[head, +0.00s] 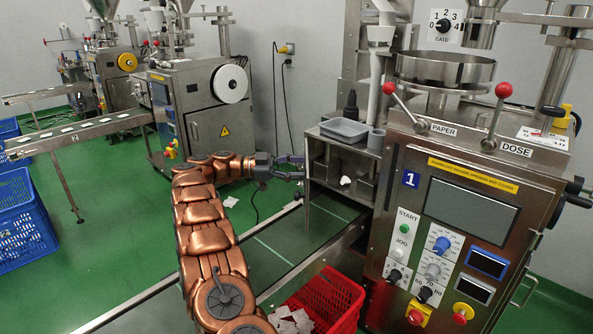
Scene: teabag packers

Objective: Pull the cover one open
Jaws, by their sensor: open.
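The near steel machine marked 1 (411,179) stands at the right with a control panel. I cannot tell for certain which panel is cover one. My copper-coloured arm reaches up from the bottom, and my gripper (297,168) is open and empty, just left of the box's left edge. Whether the fingertips touch the box is not clear.
A grey tray (344,129) and a dark bottle (351,105) sit on the box. A conveyor (315,232) runs below. A red crate (343,296) with white packets stands in front.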

